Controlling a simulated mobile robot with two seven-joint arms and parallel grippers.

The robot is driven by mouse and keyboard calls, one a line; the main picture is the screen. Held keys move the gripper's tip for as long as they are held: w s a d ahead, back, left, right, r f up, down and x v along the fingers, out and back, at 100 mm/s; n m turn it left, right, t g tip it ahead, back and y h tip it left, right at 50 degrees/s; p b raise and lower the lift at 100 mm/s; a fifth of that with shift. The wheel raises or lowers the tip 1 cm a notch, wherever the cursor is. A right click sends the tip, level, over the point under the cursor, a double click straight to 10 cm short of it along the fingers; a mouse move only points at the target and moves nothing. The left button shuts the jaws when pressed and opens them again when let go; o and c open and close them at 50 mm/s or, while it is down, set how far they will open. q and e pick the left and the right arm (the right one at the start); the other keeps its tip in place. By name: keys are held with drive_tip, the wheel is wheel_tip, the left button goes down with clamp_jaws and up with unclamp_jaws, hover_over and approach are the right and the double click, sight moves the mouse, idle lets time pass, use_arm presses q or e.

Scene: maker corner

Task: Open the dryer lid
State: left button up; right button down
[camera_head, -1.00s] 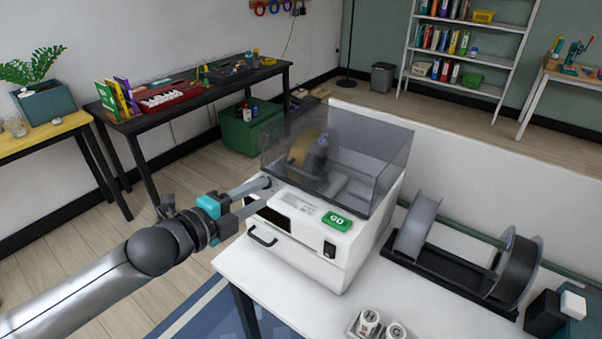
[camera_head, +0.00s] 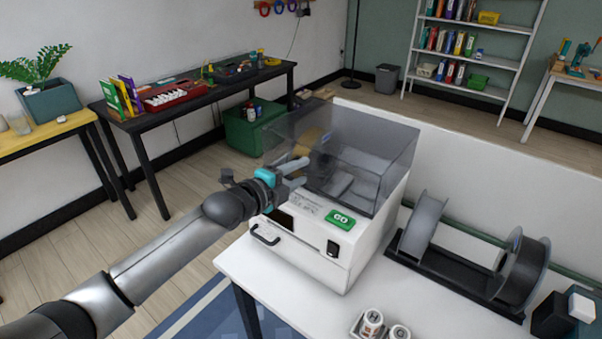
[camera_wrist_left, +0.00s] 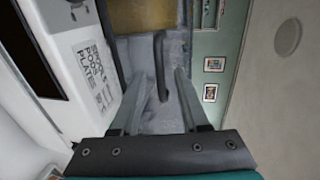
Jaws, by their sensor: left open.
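The dryer (camera_head: 310,255) is a white box on the white table, with a smoky see-through lid (camera_head: 375,155) that is down on it. My left gripper (camera_head: 303,173) is open at the lid's front, above the dryer's front panel. In the left wrist view, a dark bar handle (camera_wrist_left: 160,55) on the lid (camera_wrist_left: 145,45) lies at the gap between the two spread fingertips (camera_wrist_left: 164,78). I cannot tell whether a finger touches it. The head view does not show this handle clearly behind the fingers. My right gripper is not in view.
A spool rack (camera_head: 455,270) stands to the right. Open floor lies to the left.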

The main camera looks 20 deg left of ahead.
use_arm(q)
drive_tip(key=shift+w+d+f, duration=0.1)
drive_tip(key=shift+w+d, duration=0.1)
drive_tip(key=shift+w, duration=0.3)
drive_tip(key=shift+c, duration=0.3)
clamp_jaws()
idle(0.9)
